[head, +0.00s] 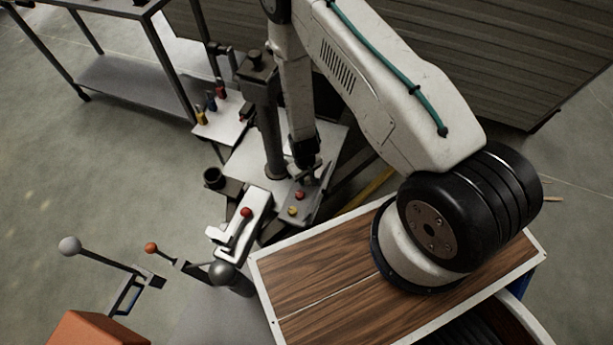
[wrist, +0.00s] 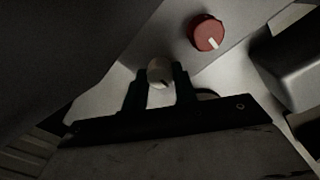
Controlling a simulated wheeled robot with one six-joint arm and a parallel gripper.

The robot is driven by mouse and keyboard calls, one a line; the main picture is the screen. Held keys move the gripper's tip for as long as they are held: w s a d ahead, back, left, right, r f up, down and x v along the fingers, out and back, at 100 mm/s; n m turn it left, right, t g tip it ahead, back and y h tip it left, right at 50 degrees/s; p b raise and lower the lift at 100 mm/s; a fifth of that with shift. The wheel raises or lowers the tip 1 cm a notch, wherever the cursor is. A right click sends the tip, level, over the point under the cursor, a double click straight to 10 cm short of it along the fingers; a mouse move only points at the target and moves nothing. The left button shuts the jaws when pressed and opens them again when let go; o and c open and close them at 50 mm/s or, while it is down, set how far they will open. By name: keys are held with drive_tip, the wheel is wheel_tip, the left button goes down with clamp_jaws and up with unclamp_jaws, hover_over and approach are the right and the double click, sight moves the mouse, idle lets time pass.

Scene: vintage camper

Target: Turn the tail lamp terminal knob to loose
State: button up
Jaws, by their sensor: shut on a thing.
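In the wrist view, the two dark fingers of my gripper (wrist: 160,82) are closed on a small pale round knob (wrist: 159,71) with a dark pointer mark. A red knob (wrist: 207,33) with a white pointer mark sits beyond it to the upper right, apart from the fingers. In the head view, my gripper (head: 309,172) is low over the far end of a small grey panel (head: 311,208). The red knob (head: 299,195) and a yellow knob (head: 292,210) show on its near part; the pale knob is hidden there. No label is readable to say which is the tail lamp terminal.
A dark post (head: 266,115) stands close to the left of my arm. A white lever block (head: 241,225) with a red ball is left of the panel. A metal shelf (head: 135,82) stands at the back left. The floor at left is mostly clear.

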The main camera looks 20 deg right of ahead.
sight(305, 179)
idle(0.4)
drive_tip(key=o, duration=1)
drive_tip(key=shift+a+r, duration=0.15)
drive_tip(key=shift+r, duration=3.75)
